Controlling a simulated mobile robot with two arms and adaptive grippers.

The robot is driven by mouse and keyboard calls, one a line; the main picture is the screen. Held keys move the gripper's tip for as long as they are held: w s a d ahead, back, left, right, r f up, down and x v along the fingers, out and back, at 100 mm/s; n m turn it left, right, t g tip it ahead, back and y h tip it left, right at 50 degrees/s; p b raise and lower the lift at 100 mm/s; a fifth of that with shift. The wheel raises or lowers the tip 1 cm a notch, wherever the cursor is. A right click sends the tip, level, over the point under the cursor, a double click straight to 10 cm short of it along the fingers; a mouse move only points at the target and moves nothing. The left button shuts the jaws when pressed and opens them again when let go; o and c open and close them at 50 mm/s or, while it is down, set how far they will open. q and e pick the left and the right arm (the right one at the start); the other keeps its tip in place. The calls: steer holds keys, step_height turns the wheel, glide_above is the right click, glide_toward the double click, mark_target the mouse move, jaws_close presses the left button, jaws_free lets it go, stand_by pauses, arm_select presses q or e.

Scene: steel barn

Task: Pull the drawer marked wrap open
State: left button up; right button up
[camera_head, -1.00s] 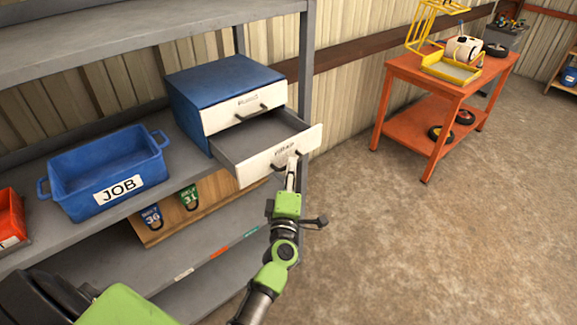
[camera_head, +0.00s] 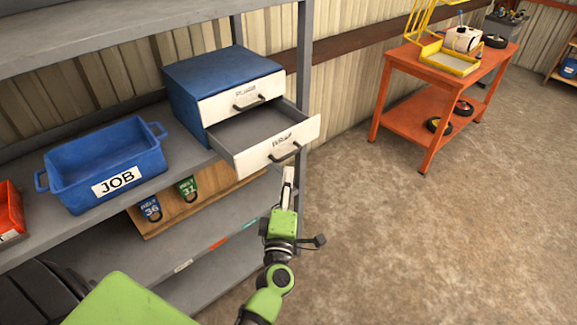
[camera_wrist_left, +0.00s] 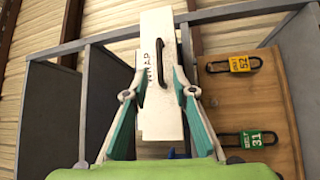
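The wrap drawer (camera_head: 250,158) is the lower drawer of a blue two-drawer cabinet (camera_head: 215,72) on the shelf. It stands pulled out, its grey inside showing, with a white front and dark handle (camera_head: 285,151). My left gripper (camera_head: 288,178) is just below and in front of that handle, apart from it. In the left wrist view the white front marked WRAP (camera_wrist_left: 156,110) and its handle (camera_wrist_left: 162,62) appear between the spread fingers of my left gripper (camera_wrist_left: 158,80), which hold nothing. The upper drawer (camera_head: 238,100) is shut. My right gripper is not in view.
A blue bin marked JOB (camera_head: 105,165) stands left of the cabinet, with a red bin (camera_head: 10,212) beyond it. Numbered tags (camera_head: 187,188) hang on a wooden board below. An orange table (camera_head: 440,75) stands at the right. The floor between is clear.

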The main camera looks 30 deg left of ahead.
arm_select(q)
steer(key=shift+v, duration=2.3)
steer(key=s+d+f+m+g+h+b, duration=0.1)
steer(key=d+f+m+g+h, duration=0.25)
steer(key=f, duration=0.85)
steer(key=s+d+f+m+h+b, duration=0.1)
steer(key=s+d+f+m+h, duration=0.15)
steer(key=d+f+m, duration=0.6)
steer(key=s+f+m+g+h, duration=0.1)
steer(key=s+f, duration=0.2)
steer(key=f, duration=0.3)
steer(key=s+a+f+m+g+h, duration=0.1)
steer(key=s+f+g, duration=0.15)
steer(key=f, duration=0.45)
steer(key=s+f+m+g+h, duration=0.1)
steer(key=s+f, duration=0.2)
steer(key=f, duration=0.3)
steer(key=s+a+f+m+g, duration=0.2)
steer(key=s+f, duration=0.4)
steer(key=s, duration=0.4)
steer(key=s+a+f+m+g+y+b, duration=0.1)
steer(key=s+a+f+m+g, duration=0.2)
steer(key=s+f, duration=0.4)
steer(key=s+a+f+m+g+b, duration=0.1)
steer(key=s+a+f+m+g, duration=0.2)
steer(key=s, duration=1.1)
step_height(320, 180, down, 4)
steer(key=shift+s+a+r+g+y, duration=0.25)
steer(key=shift+a+g+y, duration=0.05)
steer(key=shift+a+g, duration=0.35)
